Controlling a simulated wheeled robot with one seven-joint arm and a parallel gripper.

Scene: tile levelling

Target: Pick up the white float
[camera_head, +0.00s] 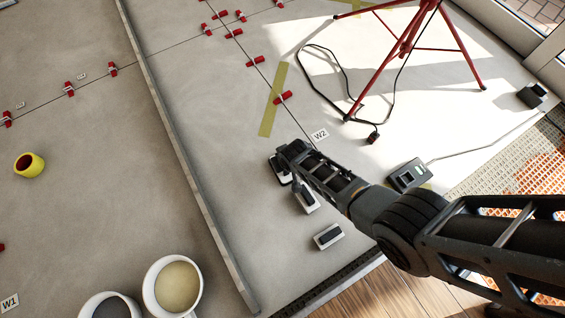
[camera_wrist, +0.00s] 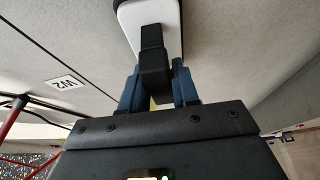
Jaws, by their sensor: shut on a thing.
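My gripper (camera_wrist: 157,86) is shut on the dark handle (camera_wrist: 152,45) of a float with a white plate (camera_wrist: 126,22), which has a dark edge. In the head view the far end of my arm is over the floor, with the white-edged float (camera_head: 281,172) under it. My fingertips are hidden there by the wrist. I cannot tell whether the float touches the floor. Two similar pale blocks with dark tops lie nearby: one (camera_head: 307,201) partly behind my arm, the other (camera_head: 328,237) nearer the floor's edge.
A red tripod (camera_head: 405,45) with a black cable stands at the back right. A W2 label (camera_head: 320,135) and a yellowish strip (camera_head: 272,105) lie beyond my gripper. Two buckets (camera_head: 172,287) stand at the bottom left. A long raised strip (camera_head: 180,130) crosses the floor.

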